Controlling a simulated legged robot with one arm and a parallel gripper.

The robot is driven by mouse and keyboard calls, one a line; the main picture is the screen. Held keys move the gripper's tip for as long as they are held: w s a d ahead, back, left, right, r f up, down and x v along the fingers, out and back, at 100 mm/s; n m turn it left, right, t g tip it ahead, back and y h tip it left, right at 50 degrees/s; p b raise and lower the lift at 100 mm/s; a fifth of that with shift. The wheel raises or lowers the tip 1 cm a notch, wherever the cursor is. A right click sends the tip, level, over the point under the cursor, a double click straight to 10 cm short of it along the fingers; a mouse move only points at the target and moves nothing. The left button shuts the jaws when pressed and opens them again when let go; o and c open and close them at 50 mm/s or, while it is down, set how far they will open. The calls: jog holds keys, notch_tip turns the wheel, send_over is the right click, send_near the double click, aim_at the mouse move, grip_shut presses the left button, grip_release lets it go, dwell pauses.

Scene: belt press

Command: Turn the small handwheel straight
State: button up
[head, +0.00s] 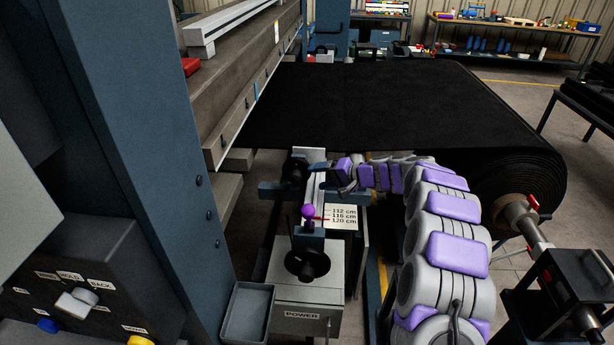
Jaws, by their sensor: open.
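Two small dark round handwheels show in the head view. My arm reaches from the lower right up and then left. My gripper (324,174) is open, just right of the farther handwheel and apart from it as far as I can see. Its fingertips are small and partly hard to make out.
A blue-grey post (130,130) and control panel (85,290) fill the left. A black belt (370,105) lies behind, its roll at right.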

jog(key=p+v, duration=0.1)
jog(key=v, duration=0.7)
jog(key=shift+d, duration=0.2)
jog(key=shift+s, duration=0.1)
jog(key=s+a+r+n+g+h, duration=0.1)
jog(key=s+a+r+g, duration=0.1)
jog(key=s, duration=0.7)
jog(key=s+a+r+n+g+h, duration=0.1)
jog(key=s+a+r+g, duration=0.1)
jog(key=s, duration=0.6)
jog(key=s+a+r+n+g+h, duration=0.1)
jog(key=s+a+r+g+h, duration=0.15)
jog(key=s, duration=0.65)
jog(key=s+d+f+h, duration=0.1)
jog(key=s+d, duration=0.3)
jog(key=s, duration=0.6)
jog(key=s+d+f+h, duration=0.1)
jog(key=s+d+h, duration=0.3)
jog(key=s, duration=0.5)
jog(key=s+d+f+g+h, duration=0.1)
jog(key=s+d, duration=0.4)
jog(key=s, duration=0.5)
jog(key=shift+s+d+f+h, duration=0.3)
jog(key=shift+d+h, duration=0.1)
jog(key=shift+h, duration=0.25)
